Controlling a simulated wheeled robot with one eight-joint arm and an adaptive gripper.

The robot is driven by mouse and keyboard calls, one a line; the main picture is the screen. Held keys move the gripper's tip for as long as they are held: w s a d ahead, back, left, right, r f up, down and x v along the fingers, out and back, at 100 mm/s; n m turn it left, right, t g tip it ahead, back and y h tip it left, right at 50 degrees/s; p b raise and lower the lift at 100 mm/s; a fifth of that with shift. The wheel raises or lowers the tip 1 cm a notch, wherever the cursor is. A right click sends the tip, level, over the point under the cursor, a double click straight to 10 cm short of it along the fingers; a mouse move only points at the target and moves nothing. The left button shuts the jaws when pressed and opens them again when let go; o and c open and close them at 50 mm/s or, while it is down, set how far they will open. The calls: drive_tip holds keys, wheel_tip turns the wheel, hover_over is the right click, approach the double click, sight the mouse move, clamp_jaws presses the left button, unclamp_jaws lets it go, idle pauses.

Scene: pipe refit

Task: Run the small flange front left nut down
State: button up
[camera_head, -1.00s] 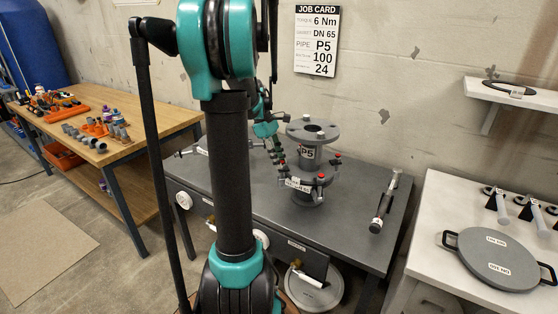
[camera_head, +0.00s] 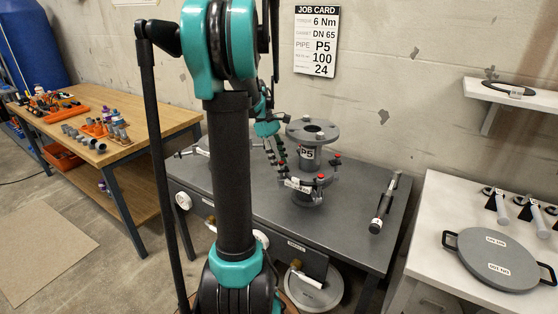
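The pipe piece marked P5 (camera_head: 307,153) stands upright on the grey bench, with a wide flange (camera_head: 312,131) on top. The front left nut is hidden or too small to tell apart. Whether my gripper's fingers touch a nut, or are open or shut, cannot be seen.
A tool with a dark grip (camera_head: 383,203) lies at the bench's right end. A white table (camera_head: 440,215) at right holds a round grey lid (camera_head: 490,258). A wooden table (camera_head: 150,122) with small parts stands left. A job card (camera_head: 317,40) hangs on the wall.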

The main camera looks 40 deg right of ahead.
drive_tip(key=shift+o, duration=0.2)
drive_tip(key=shift+r, duration=0.1)
drive_tip(key=v, duration=1.1)
drive_tip(key=shift+w+r, duration=0.25)
drive_tip(key=shift+r, duration=0.1)
drive_tip(key=a+f+t, duration=0.2)
drive_tip(key=a+f, duration=0.2)
drive_tip(key=a, duration=0.3)
drive_tip(key=a+f+m+t, duration=0.1)
drive_tip(key=a+f, duration=0.3)
drive_tip(key=a, duration=0.4)
drive_tip(key=a+f+t, duration=0.2)
drive_tip(key=a+f, duration=0.2)
drive_tip(key=a, duration=0.3)
drive_tip(key=s+a+f+m+t, duration=0.1)
drive_tip(key=s+a+f, duration=0.3)
drive_tip(key=a, duration=0.3)
drive_tip(key=s+a+f+m+t+y, duration=0.1)
drive_tip(key=s+a+f+t, duration=0.1)
drive_tip(key=a+f, duration=0.3)
drive_tip(key=s+a, duration=0.1)
drive_tip(key=a, duration=0.2)
drive_tip(key=shift+s+f, duration=0.25)
drive_tip(key=shift+s, duration=0.15)
